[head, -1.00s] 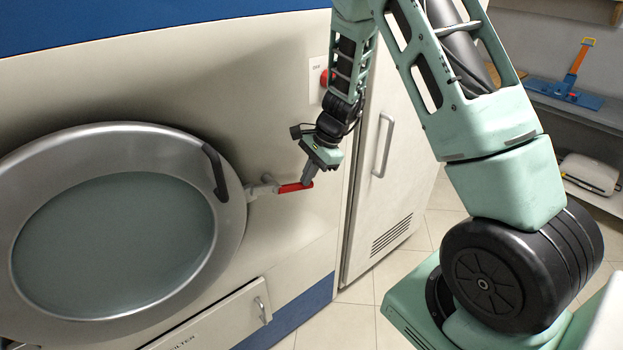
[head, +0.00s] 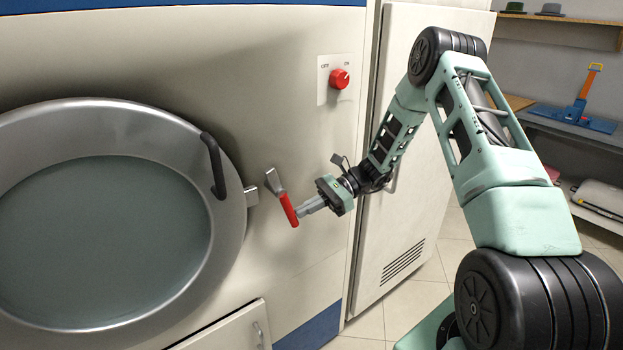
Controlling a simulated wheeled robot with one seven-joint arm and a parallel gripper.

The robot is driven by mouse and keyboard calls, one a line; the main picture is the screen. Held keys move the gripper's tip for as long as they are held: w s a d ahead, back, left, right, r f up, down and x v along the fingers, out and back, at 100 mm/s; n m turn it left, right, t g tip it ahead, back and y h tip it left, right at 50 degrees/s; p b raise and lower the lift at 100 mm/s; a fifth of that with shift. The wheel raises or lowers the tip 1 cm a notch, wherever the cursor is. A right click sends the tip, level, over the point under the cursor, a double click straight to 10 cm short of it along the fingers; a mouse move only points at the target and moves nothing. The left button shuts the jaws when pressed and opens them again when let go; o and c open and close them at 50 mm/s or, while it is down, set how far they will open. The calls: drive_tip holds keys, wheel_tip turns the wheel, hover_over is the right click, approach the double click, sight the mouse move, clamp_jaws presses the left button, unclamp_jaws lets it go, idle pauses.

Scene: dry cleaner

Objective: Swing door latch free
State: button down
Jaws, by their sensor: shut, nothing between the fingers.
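The latch is a grey metal lever with a red handle (head: 288,209) on the machine's front, right of the round door (head: 112,100). It slants steeply, its grey end at upper left and its red end at lower right.
A red knob (head: 339,79) sits on a plate above the latch. A tall pale cabinet (head: 425,150) with a vent stands right of the machine. A drawer front (head: 232,330) is below the door. Shelves (head: 560,130) are at the far right.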

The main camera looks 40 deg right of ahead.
drive_tip(key=shift+a+f+m+y+b, duration=0.15)
drive_tip(key=shift+a+f+y+b, duration=0.4)
drive_tip(key=shift+y, duration=0.35)
drive_tip(key=shift+a+f+m+y+b, duration=0.15)
drive_tip(key=shift+a+f+y+b, duration=0.15)
drive_tip(key=shift+a+y, duration=0.45)
drive_tip(key=shift+y, duration=0.25)
drive_tip(key=shift+s+d, duration=0.1)
